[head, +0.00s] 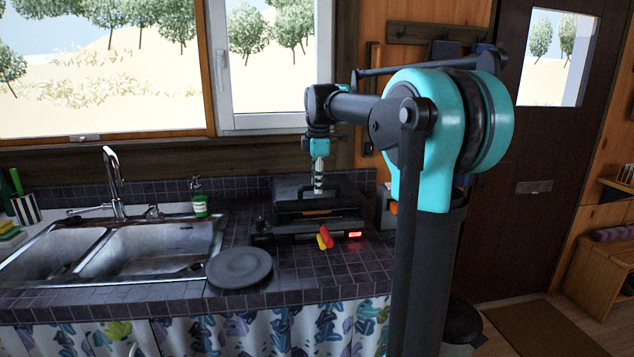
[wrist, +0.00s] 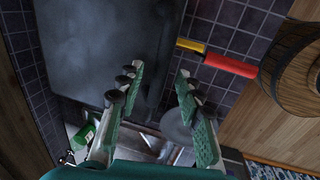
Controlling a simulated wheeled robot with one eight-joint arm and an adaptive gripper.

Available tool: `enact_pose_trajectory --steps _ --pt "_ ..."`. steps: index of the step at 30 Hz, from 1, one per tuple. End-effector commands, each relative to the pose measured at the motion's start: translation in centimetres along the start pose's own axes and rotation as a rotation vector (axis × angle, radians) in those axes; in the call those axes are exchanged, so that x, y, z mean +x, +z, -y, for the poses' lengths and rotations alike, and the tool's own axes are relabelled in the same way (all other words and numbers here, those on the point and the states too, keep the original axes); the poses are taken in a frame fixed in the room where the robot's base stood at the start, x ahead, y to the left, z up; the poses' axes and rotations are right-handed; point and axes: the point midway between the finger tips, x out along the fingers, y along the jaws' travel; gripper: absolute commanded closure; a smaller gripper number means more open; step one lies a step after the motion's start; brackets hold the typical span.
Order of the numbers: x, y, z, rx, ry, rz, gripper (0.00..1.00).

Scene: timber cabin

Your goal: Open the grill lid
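The black grill (head: 290,228) stands on the tiled counter under the window, with a small lit red display at its front right. Its dark lid (head: 345,192) sits over the base, with a dim gap and a brownish strip at the front; I cannot tell whether it is fully down. My gripper (head: 319,190) points down at the lid's top, near its handle. The lid's grey surface (wrist: 95,45) fills the upper left there. The handle's contact with the fingers is hidden.
A red and yellow object (head: 325,238) lies in front of the grill. A dark round plate (head: 240,267) is near the counter edge. Left are the double sink (head: 150,245) and a green bottle (head: 199,198). A wooden barrel-like thing (wrist: 295,65) shows in the wrist view.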

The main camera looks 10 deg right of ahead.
Motion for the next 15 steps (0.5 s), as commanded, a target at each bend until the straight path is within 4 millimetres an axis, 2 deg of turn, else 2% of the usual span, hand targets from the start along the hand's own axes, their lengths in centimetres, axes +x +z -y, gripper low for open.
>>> enact_pose_trajectory --steps 7,15 --pt "0.03 0.00 -0.01 0.000 0.000 0.000 0.65" --pt "0.02 0.00 -0.01 0.000 0.000 0.000 0.99"
